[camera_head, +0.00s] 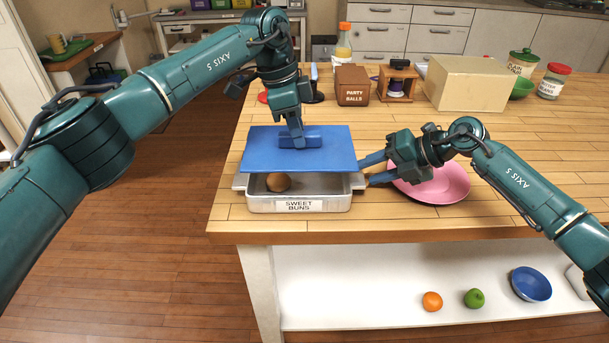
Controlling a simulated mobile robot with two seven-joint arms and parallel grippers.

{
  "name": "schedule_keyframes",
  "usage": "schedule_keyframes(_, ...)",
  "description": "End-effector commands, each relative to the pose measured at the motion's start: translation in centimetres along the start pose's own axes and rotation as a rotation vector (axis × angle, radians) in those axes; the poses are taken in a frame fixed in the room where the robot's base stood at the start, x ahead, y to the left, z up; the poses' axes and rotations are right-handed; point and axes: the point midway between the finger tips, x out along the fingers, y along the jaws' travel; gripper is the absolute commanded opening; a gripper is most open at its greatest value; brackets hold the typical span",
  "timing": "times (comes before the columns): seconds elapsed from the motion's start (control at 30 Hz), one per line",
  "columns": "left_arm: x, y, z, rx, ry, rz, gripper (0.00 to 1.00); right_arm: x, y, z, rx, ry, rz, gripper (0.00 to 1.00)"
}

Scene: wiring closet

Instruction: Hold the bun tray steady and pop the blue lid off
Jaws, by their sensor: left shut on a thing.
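My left gripper (298,140) comes down from above and is shut on the handle (314,141) of the blue lid (262,152). The lid is apart from the tray at the front, held above it, and covers the back of it from view. The metal bun tray (262,204), labelled "SWEET BUNS", sits near the table's front edge. A brown bun (278,182) shows inside through the front gap. My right gripper (372,171) is just right of the tray, by its right handle (357,181).
A pink plate (440,186) lies under and behind my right gripper. Behind stand a brown "PARTY BALLS" box (352,84), a bottle (343,42), a cardboard box (468,84) and jars (553,80). The table is clear at the right. A shelf below holds fruit and a blue bowl (531,284).

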Motion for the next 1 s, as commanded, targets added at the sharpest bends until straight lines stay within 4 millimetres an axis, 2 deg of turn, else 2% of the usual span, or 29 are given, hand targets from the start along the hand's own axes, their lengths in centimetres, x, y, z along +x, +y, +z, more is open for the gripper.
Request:
schedule_keyframes(0.3,0.0,0.0,0.0,0.000,0.000,0.000,0.00,-6.5,-0.1,0.1,0.000,-0.003,-0.005,0.40)
schedule_keyframes(0.5,0.0,0.0,0.0,0.000,0.000,0.000,0.00,-9.8,-0.1,0.0,0.000,0.000,-0.005,0.40)
schedule_keyframes(0.7,0.0,0.0,0.0,0.000,0.000,0.000,0.00,-11.1,-0.1,-0.1,0.001,0.002,-0.003,0.40)
schedule_keyframes(1.0,0.0,0.0,0.0,0.000,0.000,0.000,0.00,-11.2,-0.1,-0.1,0.000,0.002,-0.003,0.40)
